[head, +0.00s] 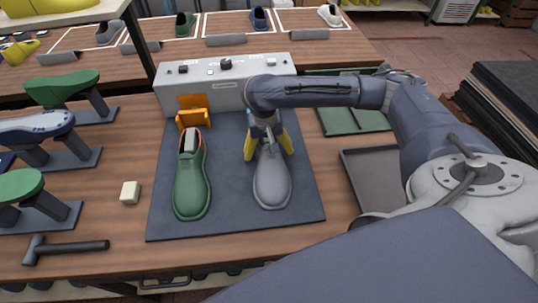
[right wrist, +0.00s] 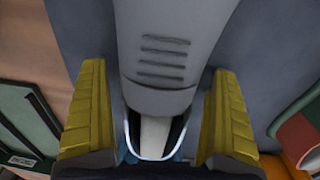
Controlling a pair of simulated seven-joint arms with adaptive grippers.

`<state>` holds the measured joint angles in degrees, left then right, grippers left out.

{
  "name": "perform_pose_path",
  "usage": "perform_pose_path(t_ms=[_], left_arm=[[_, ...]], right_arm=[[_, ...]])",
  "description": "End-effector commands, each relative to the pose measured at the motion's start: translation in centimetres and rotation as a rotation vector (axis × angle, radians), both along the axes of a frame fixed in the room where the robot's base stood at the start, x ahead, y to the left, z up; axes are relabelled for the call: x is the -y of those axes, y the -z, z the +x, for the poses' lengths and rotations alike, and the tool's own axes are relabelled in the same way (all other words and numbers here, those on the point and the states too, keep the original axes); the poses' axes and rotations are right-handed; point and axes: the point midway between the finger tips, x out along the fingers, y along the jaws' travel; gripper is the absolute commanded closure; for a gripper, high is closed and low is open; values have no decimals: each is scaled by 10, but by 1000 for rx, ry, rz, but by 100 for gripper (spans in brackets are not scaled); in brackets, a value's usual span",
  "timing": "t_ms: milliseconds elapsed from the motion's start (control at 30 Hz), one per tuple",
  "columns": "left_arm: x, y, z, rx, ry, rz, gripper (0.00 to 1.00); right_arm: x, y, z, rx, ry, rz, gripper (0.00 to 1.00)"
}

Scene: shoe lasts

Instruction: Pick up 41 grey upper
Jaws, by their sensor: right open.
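The grey upper (head: 272,181) lies on the dark mat (head: 230,227), toe toward the front edge. Its grey body (right wrist: 168,45), with several slots across it, and its opening fill the middle of the right wrist view. My right gripper (head: 268,156) is at the heel end of the grey upper, with yellow fingers on both sides of it. In the right wrist view the right gripper (right wrist: 158,115) is open, with gaps showing between the fingers and the upper. A green shoe (head: 191,186) sits on the mat to the left. My left gripper is not in view.
A white block (head: 130,192), a hammer (head: 65,248) and shoe lasts on stands (head: 62,90) are at the left. A grey tray (head: 362,185) lies right of the mat.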

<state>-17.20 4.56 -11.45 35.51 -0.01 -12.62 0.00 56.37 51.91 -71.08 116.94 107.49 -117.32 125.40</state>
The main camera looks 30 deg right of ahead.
Motion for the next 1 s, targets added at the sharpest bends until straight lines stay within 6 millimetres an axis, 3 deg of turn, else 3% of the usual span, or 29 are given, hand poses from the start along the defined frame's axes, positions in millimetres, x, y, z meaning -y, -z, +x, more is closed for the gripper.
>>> perform_pose_path(t_ms=[333,867,1000], left_arm=[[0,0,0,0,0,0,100],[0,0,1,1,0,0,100],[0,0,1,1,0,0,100]], right_arm=[[0,2,0,0,1,1,4],[0,2,0,0,1,0,65],[0,2,0,0,1,0,66]])
